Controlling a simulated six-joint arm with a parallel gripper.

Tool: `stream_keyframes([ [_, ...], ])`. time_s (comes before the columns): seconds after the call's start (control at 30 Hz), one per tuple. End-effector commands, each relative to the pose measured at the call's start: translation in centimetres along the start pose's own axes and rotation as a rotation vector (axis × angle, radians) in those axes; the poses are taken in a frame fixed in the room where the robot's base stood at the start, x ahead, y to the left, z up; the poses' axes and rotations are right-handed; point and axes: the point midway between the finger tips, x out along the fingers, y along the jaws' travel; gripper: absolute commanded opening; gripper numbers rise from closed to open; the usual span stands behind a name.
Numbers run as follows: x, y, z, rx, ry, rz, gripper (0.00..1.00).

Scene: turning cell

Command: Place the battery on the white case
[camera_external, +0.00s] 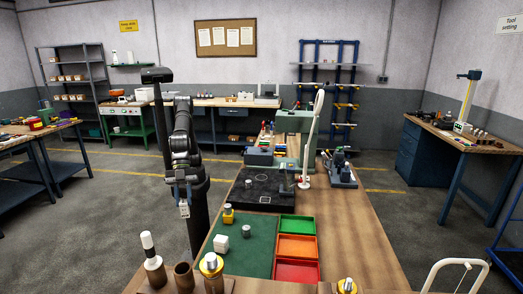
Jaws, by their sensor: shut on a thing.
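My gripper (184,203) hangs pointing down at the left of the bench, above its left edge in the picture. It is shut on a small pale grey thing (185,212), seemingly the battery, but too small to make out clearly. A small white block (221,243), likely the white case, sits on the green mat (257,256). It is lower and to the right of my gripper in the picture, apart from it.
A yellow item (228,214) and a grey cylinder (246,231) stand near the white block. Green (298,224), orange (297,246) and red (297,271) trays line the mat's right side. Tool holders (154,272) stand in front. A black plate (263,190) lies behind.

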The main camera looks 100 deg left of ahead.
Motion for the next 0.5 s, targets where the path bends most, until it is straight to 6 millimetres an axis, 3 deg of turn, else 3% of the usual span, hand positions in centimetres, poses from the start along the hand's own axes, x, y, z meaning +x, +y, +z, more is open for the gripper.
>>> stream_keyframes([
  [0.1,-1.0,-0.5,0.8,-0.034,0.011,-0.011,0.02],
  [0.23,-0.9,-1.4,1.2,-0.051,0.014,-0.017,0.02],
  [0.5,2.9,-6.7,2.1,-0.056,0.013,-0.019,0.02],
])
